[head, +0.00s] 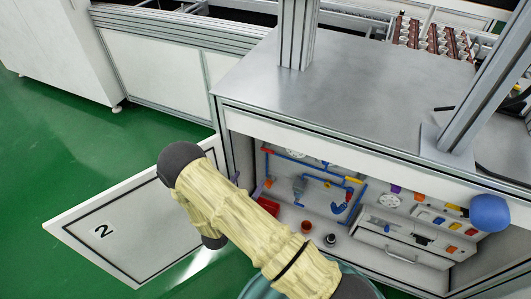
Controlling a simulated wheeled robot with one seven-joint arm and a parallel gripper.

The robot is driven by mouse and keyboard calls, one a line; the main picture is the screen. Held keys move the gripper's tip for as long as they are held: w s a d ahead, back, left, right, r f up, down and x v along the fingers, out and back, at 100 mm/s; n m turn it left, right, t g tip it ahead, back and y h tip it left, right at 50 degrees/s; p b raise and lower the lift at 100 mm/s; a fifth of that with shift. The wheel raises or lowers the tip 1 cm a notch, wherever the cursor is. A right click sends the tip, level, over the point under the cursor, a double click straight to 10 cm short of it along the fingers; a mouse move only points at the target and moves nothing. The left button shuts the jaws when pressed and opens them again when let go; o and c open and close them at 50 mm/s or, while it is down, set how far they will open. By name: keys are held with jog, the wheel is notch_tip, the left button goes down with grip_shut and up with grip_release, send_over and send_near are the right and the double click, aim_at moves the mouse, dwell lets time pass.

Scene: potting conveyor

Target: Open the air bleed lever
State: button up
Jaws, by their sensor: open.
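The open cabinet shows blue pipework (291,158) on its back panel, with small fittings in several colours. A red piece (267,150) is at the upper left, an orange piece (268,183) at the left and a yellow piece (354,180) at the right. I cannot tell which of these is the air bleed lever. My gripper (247,183) is mostly hidden behind my beige-sleeved arm. Two purple finger tips show apart above the sleeve, at the cabinet's left side. I see nothing between them. The lower left of the cabinet is hidden by my arm.
The cabinet door (75,222), marked 2, stands open at the left. A red cup (306,227) and a dark round item (330,239) stand on the cabinet floor. A drawer unit (400,248) is at the right. A metal worktop (345,100) lies above, carrying upright posts.

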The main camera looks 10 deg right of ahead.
aim_at(267, 150)
jog(key=b+x, duration=0.2)
jog(key=x, duration=1.3)
jog(key=c, duration=1)
